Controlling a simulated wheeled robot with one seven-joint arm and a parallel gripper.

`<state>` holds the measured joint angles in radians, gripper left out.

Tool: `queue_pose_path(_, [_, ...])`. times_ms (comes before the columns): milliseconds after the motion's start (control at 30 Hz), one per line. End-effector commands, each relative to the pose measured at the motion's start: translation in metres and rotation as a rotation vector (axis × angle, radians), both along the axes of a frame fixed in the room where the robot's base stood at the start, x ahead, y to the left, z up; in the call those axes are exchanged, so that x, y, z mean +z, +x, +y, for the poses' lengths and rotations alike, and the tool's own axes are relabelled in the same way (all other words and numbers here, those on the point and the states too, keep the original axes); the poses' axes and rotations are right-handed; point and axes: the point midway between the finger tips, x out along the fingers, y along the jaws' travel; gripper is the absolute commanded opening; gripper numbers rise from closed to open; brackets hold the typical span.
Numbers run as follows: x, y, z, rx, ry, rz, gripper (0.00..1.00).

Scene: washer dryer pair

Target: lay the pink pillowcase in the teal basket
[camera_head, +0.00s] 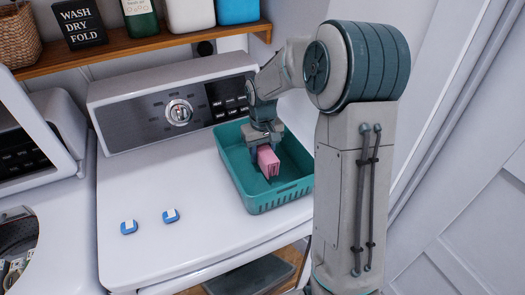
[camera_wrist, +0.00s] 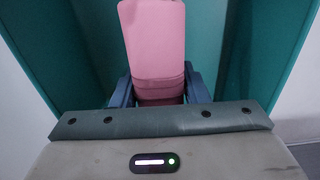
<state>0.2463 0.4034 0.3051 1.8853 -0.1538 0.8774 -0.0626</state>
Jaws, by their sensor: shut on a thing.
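The pink pillowcase (camera_head: 268,162) is a folded block held between the fingers of my gripper (camera_head: 265,150). The teal basket (camera_head: 258,202) stands on the right part of the white machine top. My gripper points down inside the basket's outline and is shut on the pillowcase. In the wrist view the pillowcase (camera_wrist: 153,40) sits between the blue-grey fingers (camera_wrist: 158,90), with teal basket walls (camera_wrist: 60,50) around it. Whether the pillowcase touches the basket floor I cannot tell.
Two blue-and-white pods (camera_head: 129,227) (camera_head: 171,215) lie on the machine top (camera_head: 160,180), left of the basket. The control panel (camera_head: 175,105) rises behind. A wooden shelf (camera_head: 140,43) with containers hangs above. The machine top left of the basket is mostly clear.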

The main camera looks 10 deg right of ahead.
Motion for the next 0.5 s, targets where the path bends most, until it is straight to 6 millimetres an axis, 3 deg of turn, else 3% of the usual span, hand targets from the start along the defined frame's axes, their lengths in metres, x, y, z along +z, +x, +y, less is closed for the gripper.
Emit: queue_pose_path(500, [-0.0116,-0.0001,0.0,0.0,0.0,-0.001,0.16])
